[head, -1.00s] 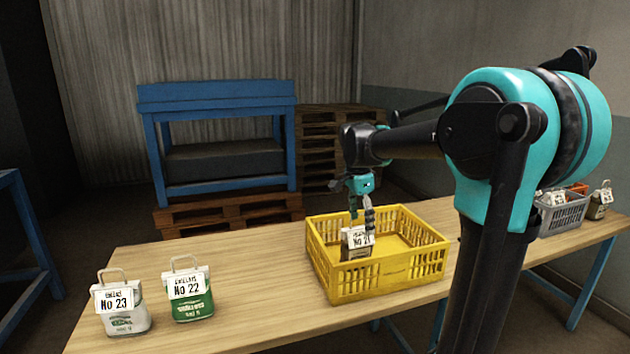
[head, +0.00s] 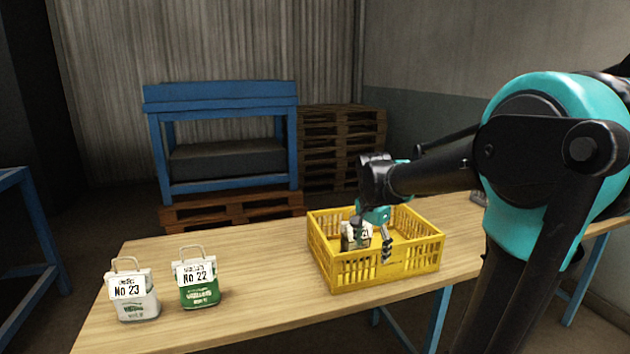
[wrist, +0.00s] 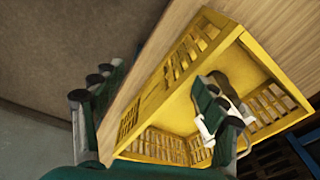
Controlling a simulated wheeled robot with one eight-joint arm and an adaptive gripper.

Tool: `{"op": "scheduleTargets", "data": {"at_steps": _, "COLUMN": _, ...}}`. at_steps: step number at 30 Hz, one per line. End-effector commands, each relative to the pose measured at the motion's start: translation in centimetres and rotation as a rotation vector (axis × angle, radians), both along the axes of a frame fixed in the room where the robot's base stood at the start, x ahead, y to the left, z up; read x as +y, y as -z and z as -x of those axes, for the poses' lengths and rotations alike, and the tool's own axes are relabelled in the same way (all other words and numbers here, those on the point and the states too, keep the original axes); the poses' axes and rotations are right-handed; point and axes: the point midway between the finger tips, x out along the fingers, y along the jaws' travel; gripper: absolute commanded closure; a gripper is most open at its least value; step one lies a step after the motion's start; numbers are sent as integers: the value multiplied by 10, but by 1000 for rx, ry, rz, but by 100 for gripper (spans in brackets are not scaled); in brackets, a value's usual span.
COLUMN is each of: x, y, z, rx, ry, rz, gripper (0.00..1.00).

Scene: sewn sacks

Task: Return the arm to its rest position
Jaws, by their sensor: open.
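My gripper (head: 372,238) is open, with its fingers low at the yellow crate (head: 385,273). The sack No 21 (head: 349,237) stands inside the crate, beside one finger and partly hidden by it. In the wrist view the sack (wrist: 214,117) shows inside the crate (wrist: 255,62), partly behind one finger. The other finger is at the left of that view, outside the crate's outline. I cannot tell whether a finger touches the sack.
The white sack No 23 (head: 134,301) and the green sack No 22 (head: 198,284) stand on the wooden table (head: 250,270) at left. A blue bench (head: 220,105) and pallets (head: 345,145) stand behind. The tabletop between sacks and crate is clear.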

Motion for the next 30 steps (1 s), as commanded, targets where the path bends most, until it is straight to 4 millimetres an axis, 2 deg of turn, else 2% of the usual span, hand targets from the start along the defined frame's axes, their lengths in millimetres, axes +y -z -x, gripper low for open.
{"op": "scheduleTargets", "data": {"at_steps": 5, "x": -12, "y": 37, "z": 37, "rx": -42, "ry": -206, "rz": 9, "gripper": 27}}
{"op": "scheduleTargets", "data": {"at_steps": 12, "x": -28, "y": 107, "z": 117, "rx": -140, "ry": -628, "rz": 76, "gripper": 27}}
{"op": "scheduleTargets", "data": {"at_steps": 16, "x": -32, "y": 132, "z": 149, "rx": -177, "ry": -790, "rz": 120, "gripper": 27}}
{"op": "scheduleTargets", "data": {"at_steps": 18, "x": -33, "y": 140, "z": 159, "rx": -190, "ry": -844, "rz": 138, "gripper": 27}}
{"op": "scheduleTargets", "data": {"at_steps": 30, "x": -33, "y": 140, "z": 159, "rx": -190, "ry": -844, "rz": 138, "gripper": 27}}
